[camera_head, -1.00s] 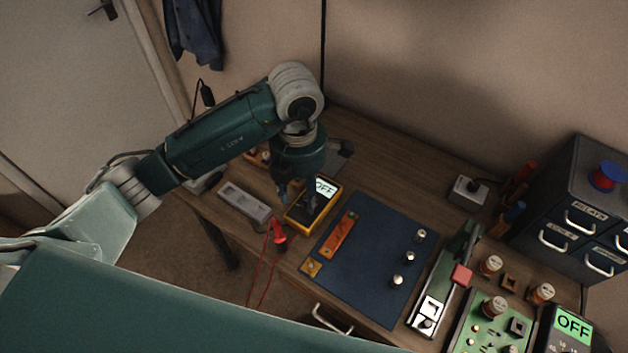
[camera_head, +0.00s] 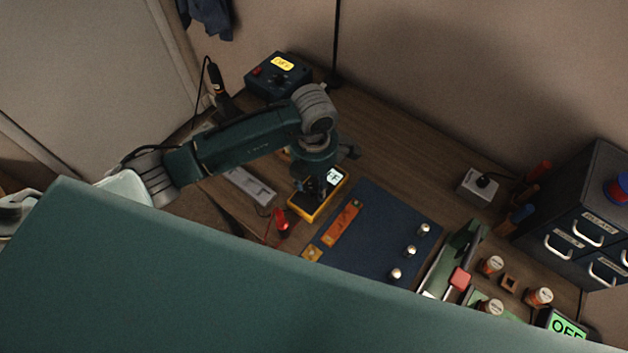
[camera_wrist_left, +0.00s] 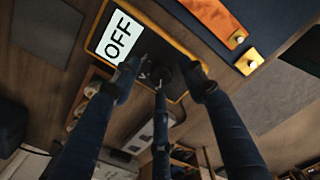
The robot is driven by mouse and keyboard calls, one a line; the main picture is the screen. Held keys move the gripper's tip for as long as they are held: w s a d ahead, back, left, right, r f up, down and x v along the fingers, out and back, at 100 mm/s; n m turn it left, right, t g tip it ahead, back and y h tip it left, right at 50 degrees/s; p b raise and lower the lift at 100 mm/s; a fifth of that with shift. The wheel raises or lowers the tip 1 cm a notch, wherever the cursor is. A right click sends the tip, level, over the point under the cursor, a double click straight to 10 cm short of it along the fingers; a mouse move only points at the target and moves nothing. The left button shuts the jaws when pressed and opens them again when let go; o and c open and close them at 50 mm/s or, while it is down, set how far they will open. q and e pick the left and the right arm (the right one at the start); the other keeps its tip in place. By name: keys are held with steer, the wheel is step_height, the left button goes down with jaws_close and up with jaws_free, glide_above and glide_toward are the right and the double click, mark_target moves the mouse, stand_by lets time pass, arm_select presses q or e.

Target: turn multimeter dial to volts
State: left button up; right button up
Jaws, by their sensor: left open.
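The multimeter (camera_head: 322,205), dark with a yellow rim, lies on the wooden bench. Its lit screen (camera_head: 335,177) is partly covered by my left gripper in the head view. In the left wrist view the multimeter (camera_wrist_left: 152,46) shows a screen (camera_wrist_left: 117,38) reading OFF, with a dark round dial (camera_wrist_left: 163,72) beside it. My left gripper (camera_head: 308,190) points down over the multimeter. In the left wrist view its open fingers (camera_wrist_left: 164,78) surround the dial; contact cannot be told. My right gripper is not in view.
A blue mat (camera_head: 375,235) with metal knobs and an orange strip lies right of the multimeter. A red probe (camera_head: 281,222) and a grey bar (camera_head: 250,186) lie to its left. A dark blue box (camera_head: 278,78) stands behind my arm. Drawers (camera_head: 585,215) stand at right.

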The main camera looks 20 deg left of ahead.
arm_select(q)
steer(key=shift+s+f, duration=0.1)
steer(key=shift+f, duration=0.25)
steer(key=shift+c, duration=0.8)
jaws_close()
steer(key=shift+f+m+b, duration=0.1)
steer(key=shift+m+b, duration=0.5)
steer(key=shift+b, duration=0.25)
steer(key=m+b, duration=0.9)
steer(key=b, duration=0.4)
steer(key=shift+f, duration=0.1)
steer(key=shift+r+m+b, duration=0.25)
steer(key=shift+m+b, duration=0.65)
steer(key=shift+b, duration=0.25)
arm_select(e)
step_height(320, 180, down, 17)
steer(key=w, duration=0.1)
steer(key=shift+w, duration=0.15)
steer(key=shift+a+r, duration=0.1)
arm_select(q)
steer(key=shift+o, duration=0.8)
jaws_free()
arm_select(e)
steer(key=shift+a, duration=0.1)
